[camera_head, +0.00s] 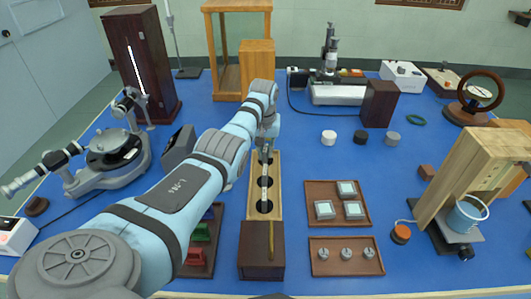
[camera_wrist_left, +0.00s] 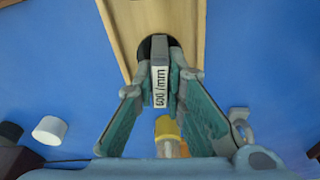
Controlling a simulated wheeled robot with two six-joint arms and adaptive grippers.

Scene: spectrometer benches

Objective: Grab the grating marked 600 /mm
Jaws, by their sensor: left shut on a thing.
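The grating marked 600 /mm (camera_wrist_left: 160,86) shows in the left wrist view, its white label facing the camera. It is between the fingers of my left gripper (camera_wrist_left: 160,98), which is shut on it. Behind it is a dark round hole in the pale wooden rack (camera_wrist_left: 138,22); I cannot tell whether it is still seated there. In the head view my left gripper (camera_head: 265,150) is at the far end of the wooden rack (camera_head: 252,190), and the grating is hard to make out. My right gripper is not in view.
A dark wooden box (camera_head: 258,258) stands at the rack's near end. Right of the rack are a brown tray of square pieces (camera_head: 350,222) and a tray of small metal knobs (camera_head: 320,268). White, black and grey cylinders (camera_head: 329,137) stand farther back.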

